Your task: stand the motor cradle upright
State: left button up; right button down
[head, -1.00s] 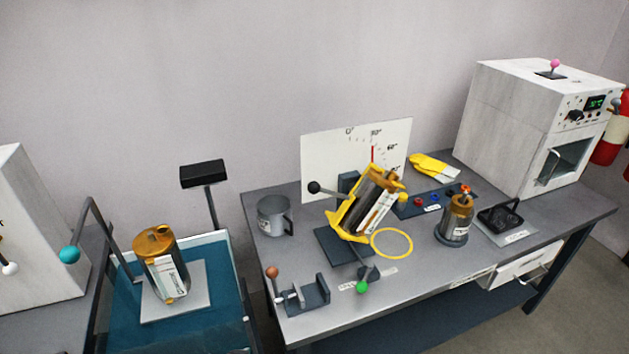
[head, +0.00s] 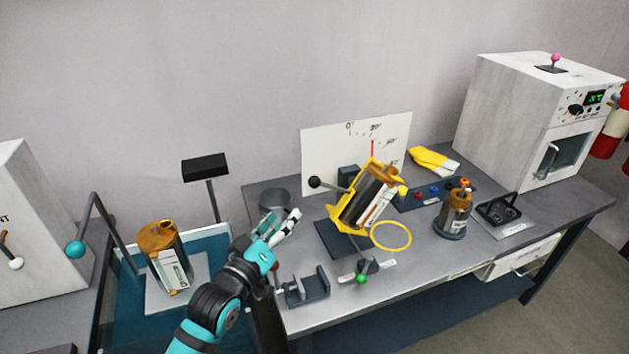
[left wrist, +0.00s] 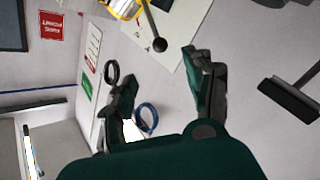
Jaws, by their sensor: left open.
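The yellow motor cradle (head: 338,219) stands tilted on its dark base on the bench, leaning to the right with a brown and silver motor (head: 370,192) in it. A lever with a black ball knob (head: 315,182) sticks out to its left. An angle board (head: 325,150) with a red mark stands behind. My left gripper (head: 282,222) is open and empty, left of the cradle and apart from it. In the left wrist view, the knob (left wrist: 159,45) shows beyond and between the open fingers (left wrist: 160,85), with a bit of yellow cradle (left wrist: 124,8) at the top.
A grey mug (head: 275,198) is partly behind my left gripper. A dark bracket (head: 306,290) and a green-knobbed lever (head: 362,279) sit at the front. A yellow ring (head: 408,240) is beside the cradle. Another motor (head: 455,212) stands on the right, before a white oven (head: 510,125).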

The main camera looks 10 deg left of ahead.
aim_at(312, 187)
pick_arm(q)
jog(key=p+x, duration=0.2)
jog(key=x, duration=1.3)
jog(key=shift+w+d+f, duration=0.1)
jog(key=shift+w+d, duration=0.1)
jog(key=shift+w, duration=0.05)
jog(key=c, duration=1.1)
jog(key=shift+w+f, duration=0.1)
jog(key=shift+f, duration=0.05)
